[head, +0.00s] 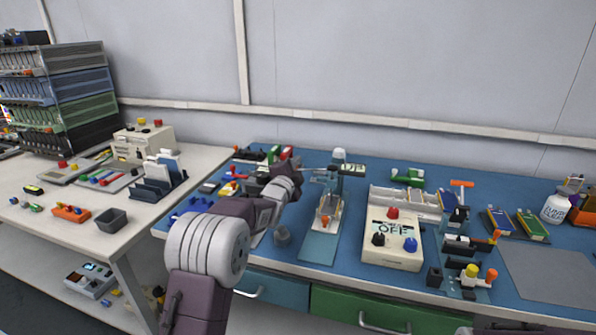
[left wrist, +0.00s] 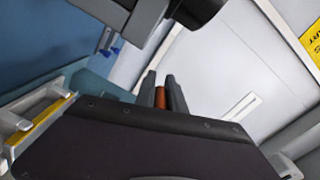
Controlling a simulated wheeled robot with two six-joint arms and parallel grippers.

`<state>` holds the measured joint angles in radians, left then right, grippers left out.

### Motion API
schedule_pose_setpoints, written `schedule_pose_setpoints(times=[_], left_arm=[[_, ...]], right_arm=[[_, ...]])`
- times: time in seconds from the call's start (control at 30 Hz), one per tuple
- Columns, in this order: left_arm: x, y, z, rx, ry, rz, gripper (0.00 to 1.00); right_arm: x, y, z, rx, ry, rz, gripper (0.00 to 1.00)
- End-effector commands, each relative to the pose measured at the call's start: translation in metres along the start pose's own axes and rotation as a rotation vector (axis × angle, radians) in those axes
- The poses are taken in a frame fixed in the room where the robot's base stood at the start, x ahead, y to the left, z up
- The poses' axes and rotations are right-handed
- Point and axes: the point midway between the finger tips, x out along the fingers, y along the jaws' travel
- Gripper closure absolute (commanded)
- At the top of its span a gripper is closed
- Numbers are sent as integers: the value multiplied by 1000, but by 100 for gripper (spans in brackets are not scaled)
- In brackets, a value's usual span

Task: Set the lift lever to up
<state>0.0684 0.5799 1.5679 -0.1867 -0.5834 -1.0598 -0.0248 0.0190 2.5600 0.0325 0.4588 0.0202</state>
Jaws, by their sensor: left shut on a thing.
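In the left wrist view the two dark fingers of the left gripper (left wrist: 161,92) are closed on an orange-brown piece (left wrist: 160,98), which looks like the lift lever's handle. The lever's position is mostly hidden by the gripper. My right gripper is not in view.
A cream box with knobs (head: 392,252) stands right of the lift stand. A grey mat (head: 552,274) lies at the far right. Several small parts crowd the bench left of my wrist. A pale table (head: 75,225) with racks stands at the left.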

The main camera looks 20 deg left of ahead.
Motion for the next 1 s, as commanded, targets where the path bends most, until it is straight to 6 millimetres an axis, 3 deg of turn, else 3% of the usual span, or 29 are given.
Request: schedule_pose_setpoints(times=[0.5,1.0], left_arm=[[0,-29,-7,383,0,-5,100],[0,-41,-11,521,0,-4,100]], right_arm=[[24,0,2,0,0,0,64],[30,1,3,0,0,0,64]])
